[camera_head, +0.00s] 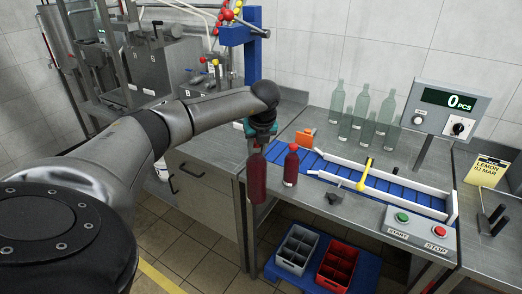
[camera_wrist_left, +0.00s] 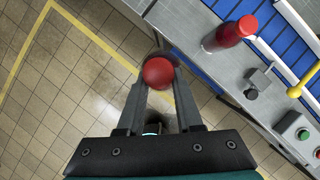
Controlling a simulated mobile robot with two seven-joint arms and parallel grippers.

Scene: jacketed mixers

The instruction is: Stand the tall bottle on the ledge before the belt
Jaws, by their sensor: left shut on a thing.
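My left gripper (camera_head: 259,145) is shut on a dark red bottle (camera_head: 257,178), which looks like the tall one. The bottle hangs upright in front of the bench's front edge, over the floor. In the left wrist view its round red top (camera_wrist_left: 158,72) shows between the fingers (camera_wrist_left: 157,90). A second, shorter red bottle (camera_head: 291,166) with a pale label stands on the steel ledge (camera_head: 312,190) before the blue belt (camera_head: 379,181); it also shows in the left wrist view (camera_wrist_left: 230,33). My right gripper is not in view.
A dark clamp-like fitting (camera_head: 335,197) sits on the ledge, and a yellow lever (camera_head: 364,174) rises by the belt. A START/STOP box (camera_head: 416,228) is at right. Green glass bottles (camera_head: 361,107) stand behind. Grey (camera_head: 297,249) and red (camera_head: 336,265) crates sit below.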

